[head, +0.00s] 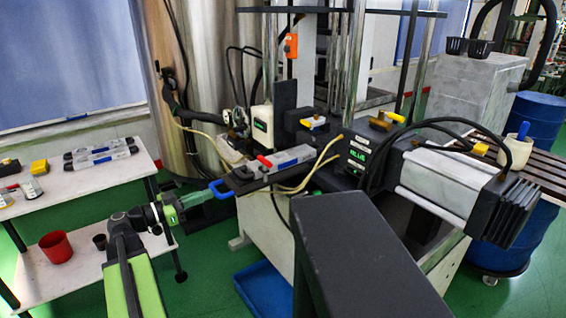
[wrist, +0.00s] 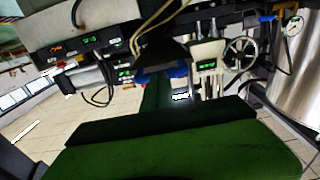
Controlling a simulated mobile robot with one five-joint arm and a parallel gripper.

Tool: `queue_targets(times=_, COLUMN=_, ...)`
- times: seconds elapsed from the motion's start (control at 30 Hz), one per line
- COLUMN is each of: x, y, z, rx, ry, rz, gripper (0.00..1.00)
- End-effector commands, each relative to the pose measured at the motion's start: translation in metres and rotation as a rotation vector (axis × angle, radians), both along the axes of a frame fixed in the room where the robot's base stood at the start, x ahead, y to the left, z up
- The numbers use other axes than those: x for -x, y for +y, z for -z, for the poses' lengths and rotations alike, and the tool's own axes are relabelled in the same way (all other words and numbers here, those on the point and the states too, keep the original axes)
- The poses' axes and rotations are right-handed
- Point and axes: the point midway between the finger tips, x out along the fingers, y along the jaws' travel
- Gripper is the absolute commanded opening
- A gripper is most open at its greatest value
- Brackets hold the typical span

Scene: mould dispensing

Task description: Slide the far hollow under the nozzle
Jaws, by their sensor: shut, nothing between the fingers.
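A light grey mould bar (head: 292,157) lies on a dark rail on the machine, with a red knob (head: 264,162) at its left part. A blue U-shaped handle (head: 220,188) sticks out at the left end of the rail. My gripper (head: 203,195) is green, shut and empty, with its tips right by the handle; I cannot tell whether they touch it. In the wrist view my green gripper parts (wrist: 165,140) fill the bottom, with a blue piece (wrist: 178,72) beyond them. I cannot make out the hollows or the nozzle tip.
A white table (head: 85,180) with grey tools stands at the left, a red cup (head: 56,246) on its lower shelf. A blue tray (head: 265,289) lies on the green floor. Cream hoses (head: 322,160) hang by the bar. Blue barrels (head: 535,117) stand at the right.

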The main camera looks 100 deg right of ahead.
Motion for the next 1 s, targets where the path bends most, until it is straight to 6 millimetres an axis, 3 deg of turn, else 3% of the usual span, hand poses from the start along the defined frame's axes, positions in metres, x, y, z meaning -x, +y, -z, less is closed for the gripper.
queue_targets(times=0.27, x=0.001, y=0.0, z=0.0, rx=0.0, ry=0.0, rz=0.0, gripper=0.0)
queue_targets(times=0.83, x=0.036, y=-0.017, z=0.0, rx=0.0, ry=0.0, rz=0.002, gripper=0.0)
queue_targets(times=1.0, x=0.036, y=-0.017, z=0.0, rx=0.0, ry=0.0, rz=0.001, gripper=0.0)
